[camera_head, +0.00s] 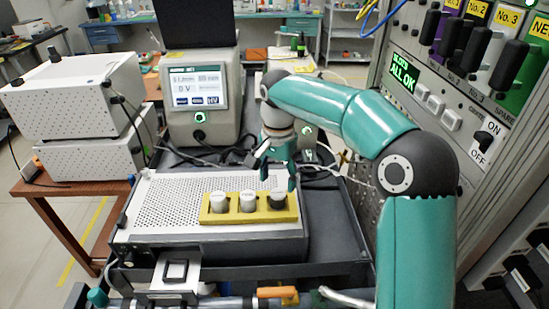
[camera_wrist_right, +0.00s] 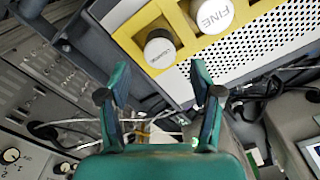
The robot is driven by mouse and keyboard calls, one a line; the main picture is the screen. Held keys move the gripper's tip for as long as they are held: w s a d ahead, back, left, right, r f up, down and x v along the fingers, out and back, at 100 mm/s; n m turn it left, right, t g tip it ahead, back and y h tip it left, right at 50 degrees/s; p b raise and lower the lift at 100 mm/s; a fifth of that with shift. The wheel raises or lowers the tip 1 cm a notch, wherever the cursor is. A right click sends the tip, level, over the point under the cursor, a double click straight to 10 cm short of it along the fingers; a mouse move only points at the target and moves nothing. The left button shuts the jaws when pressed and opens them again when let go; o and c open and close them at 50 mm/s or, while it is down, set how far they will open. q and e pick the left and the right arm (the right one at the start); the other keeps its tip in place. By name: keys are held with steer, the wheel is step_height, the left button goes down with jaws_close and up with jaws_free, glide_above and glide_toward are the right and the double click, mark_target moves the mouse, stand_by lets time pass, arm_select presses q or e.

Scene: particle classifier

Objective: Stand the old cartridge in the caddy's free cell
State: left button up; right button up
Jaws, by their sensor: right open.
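The yellow caddy (camera_head: 232,219) lies on a perforated metal box top. Three white-capped cartridges stand upright in it: a left one (camera_head: 218,199), a middle one (camera_head: 247,200) and a right one (camera_head: 278,197) with a darker body. I see no empty cell. In the right wrist view the end cartridge (camera_wrist_right: 160,48) stands in the caddy (camera_wrist_right: 139,24), beside one marked FINE (camera_wrist_right: 213,14). My right gripper (camera_head: 275,169) is just behind and above the caddy's right end, open and empty; in its wrist view (camera_wrist_right: 158,82) the end cartridge is beyond the fingertips, apart from them. My left gripper is out of view.
The perforated box top (camera_head: 163,205) is clear left of the caddy. An instrument with a screen (camera_head: 196,88) stands behind. A tall panel (camera_head: 455,100) with cartridge slots and an ALL OK display rises at the right. Cables lie behind my gripper.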

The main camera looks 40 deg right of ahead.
mark_target(278, 193)
step_height(278, 193, up, 7)
steer(key=shift+p, duration=0.4)
steer(key=shift+f, duration=0.1)
